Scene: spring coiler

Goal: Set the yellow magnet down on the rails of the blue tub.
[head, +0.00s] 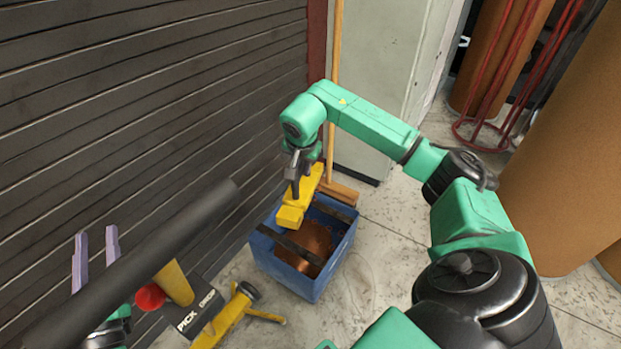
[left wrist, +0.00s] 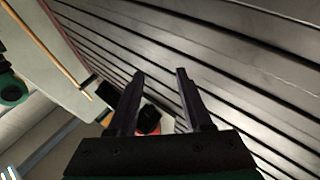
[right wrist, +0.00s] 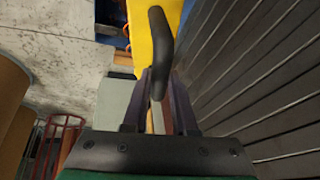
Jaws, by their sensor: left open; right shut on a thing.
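The yellow magnet (head: 291,214) is a long block with a black handle (right wrist: 160,50), and its yellow body also fills the top middle of the right wrist view (right wrist: 143,30). My right gripper (head: 298,170) is shut on the handle. In the head view the magnet overlaps the back left part of the blue tub (head: 286,279); I cannot tell whether it touches the rails. The tub stands on the floor with two dark rails (head: 300,249) across it and copper-coloured contents (head: 314,237) below. My left gripper (head: 96,250) is open and empty at the far left.
A dark slatted wall (head: 150,90) runs along the left, close to the tub. A broom (head: 335,100) stands behind the tub. A yellow stand with a "PICK DROP" sign (head: 197,312) and a dark bar (head: 140,265) are at lower left. Floor right of the tub is clear.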

